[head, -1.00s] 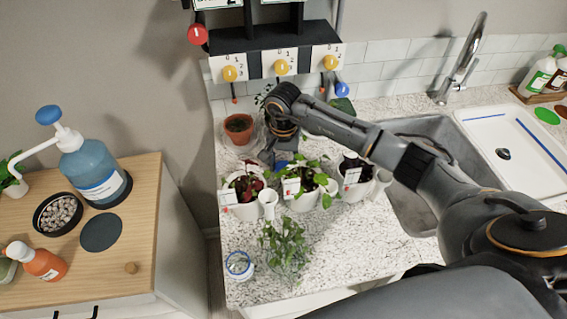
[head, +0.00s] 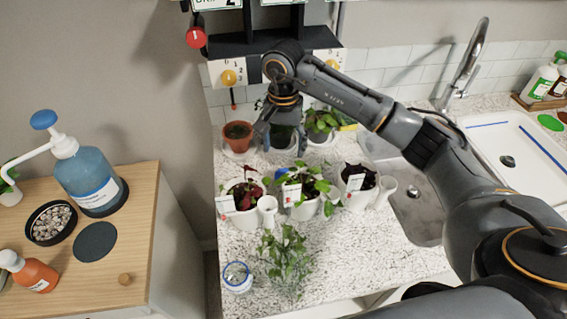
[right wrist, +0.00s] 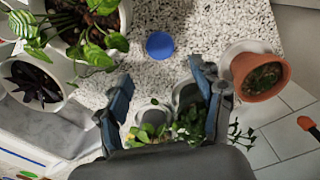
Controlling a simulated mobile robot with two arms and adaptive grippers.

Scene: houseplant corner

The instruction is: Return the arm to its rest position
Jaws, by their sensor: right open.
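My right arm reaches over the counter from the right in the head view. My right gripper (head: 281,148) points down, open, above the back of the counter between the terracotta pot (head: 237,136) and a leafy potted plant (head: 320,122). In the right wrist view its fingers (right wrist: 160,82) are spread, with a grey pot (right wrist: 186,94) and green leaves showing between and below them. I cannot tell whether the fingers touch the pot. Nothing is clearly held. The terracotta pot (right wrist: 262,76) is just right of the fingers there. My left gripper is not in view.
White pots with plants (head: 243,195) stand in a row in front of the gripper. A bushy plant (head: 286,256) and a jar (head: 237,276) are nearer. The sink (head: 415,205) is right.

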